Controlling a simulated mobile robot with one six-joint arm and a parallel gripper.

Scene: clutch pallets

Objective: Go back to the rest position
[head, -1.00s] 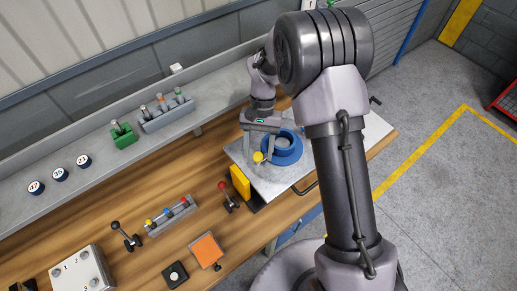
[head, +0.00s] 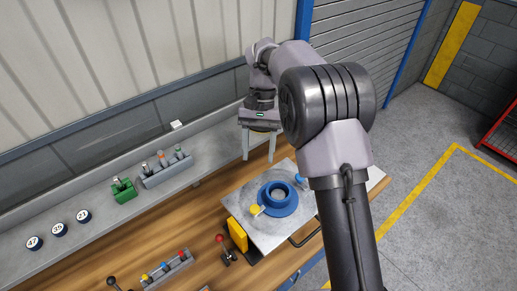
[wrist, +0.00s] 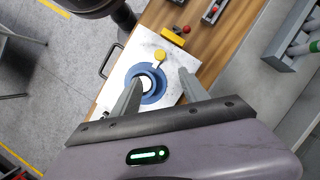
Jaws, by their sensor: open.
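My gripper (head: 258,146) is open and empty. In the head view it hangs in the air near the back shelf, behind the metal plate. In the wrist view its two fingers (wrist: 157,92) are spread, with the plate seen below and between them. The blue ring-shaped fixture (head: 266,206) sits on the grey metal plate (head: 241,206) on the bench, apart from my gripper. It also shows in the wrist view (wrist: 157,97). A yellow knob (head: 255,209) is beside the ring, and a blue knob (head: 299,179) is at the plate's right side.
A yellow block (head: 237,235) stands at the plate's left edge, near a red-knobbed lever (head: 224,249). A grey rack (head: 167,171) and a green holder (head: 123,191) stand on the back shelf, with several numbered round pieces (head: 59,229) to the left. The air around the gripper looks clear.

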